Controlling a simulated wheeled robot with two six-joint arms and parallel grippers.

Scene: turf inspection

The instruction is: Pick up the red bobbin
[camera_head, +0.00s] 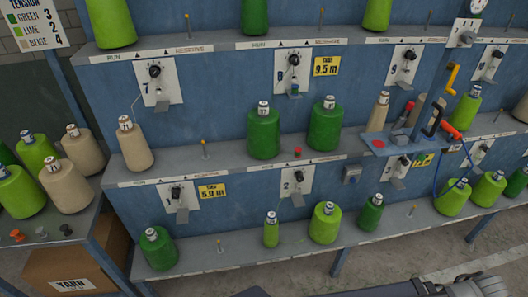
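No full-size red bobbin shows among the yarn cones. A small orange-red spool-shaped piece (16,235) stands on the left table, beside a grey piece (41,232) and a dark grey piece (66,230) of similar size. A small red piece (297,152) sits at the middle shelf's front edge, above station 2; it is too small to identify. A red upright piece (408,108) stands at the blue tray on the right. I cannot tell which of these is the red bobbin. Neither of my grippers is visible; part of an arm, probably mine, shows at the bottom right.
Green, lime and beige cones stand on the blue rack's shelves (225,158) and the left table (66,240). A blue tray (378,154) and an orange-handled tool (451,131) with a blue hose jut out at right. A yarn box (75,268) sits under the left table.

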